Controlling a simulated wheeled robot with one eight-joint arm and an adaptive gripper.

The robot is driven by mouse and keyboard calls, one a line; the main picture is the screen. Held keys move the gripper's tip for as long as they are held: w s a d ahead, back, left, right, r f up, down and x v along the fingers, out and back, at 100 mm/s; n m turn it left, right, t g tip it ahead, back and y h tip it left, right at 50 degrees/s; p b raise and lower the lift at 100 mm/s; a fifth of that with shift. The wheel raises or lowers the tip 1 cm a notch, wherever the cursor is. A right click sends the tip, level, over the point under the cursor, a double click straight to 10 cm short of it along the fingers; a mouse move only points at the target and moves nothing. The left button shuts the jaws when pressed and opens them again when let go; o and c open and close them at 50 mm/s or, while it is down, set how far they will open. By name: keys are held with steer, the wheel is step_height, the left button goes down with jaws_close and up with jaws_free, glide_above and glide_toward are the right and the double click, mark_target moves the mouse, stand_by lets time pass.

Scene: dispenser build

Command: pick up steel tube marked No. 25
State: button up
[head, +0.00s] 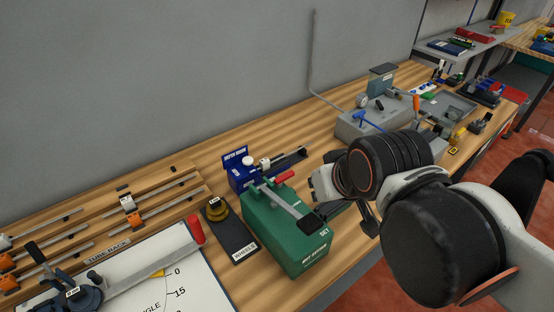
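Several thin steel tubes lie on the wooden tube rack (107,253) at the left of the bench; one is the steel tube (165,192) in the upper row. White and orange blocks, such as the orange block (135,220), sit along the tubes. I cannot read any No. 25 mark, so I cannot tell which tube bears it. My gripper (345,195) is at the end of my arm, right of the green box and well apart from the rack.
A green box (285,237) with a red-handled lever stands mid-bench, beside a blue box (237,168) and a dark pad (231,235). A bender with a red-tipped arm (150,268) lies before the rack. Grey machinery (372,122) stands farther right. A bare bench strip runs along the wall.

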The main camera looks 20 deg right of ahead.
steer(key=o, duration=0.6)
steer(key=shift+w+r, duration=0.1)
steer(key=shift+w, duration=0.05)
steer(key=n+g+y+p, duration=0.2)
steer(key=n+g+p, duration=0.1)
steer(key=n+p, duration=0.1)
glide_above(266, 161)
steer(key=s+d, duration=0.2)
steer(key=s, duration=0.3)
step_height(266, 161, down, 4)
steer(key=shift+s+r, duration=0.2)
steer(key=b+x, duration=0.4)
steer(key=x, duration=0.9)
steer(key=shift+w+d+f, duration=0.1)
steer(key=shift+f, duration=0.3)
steer(key=shift+c, duration=0.6)
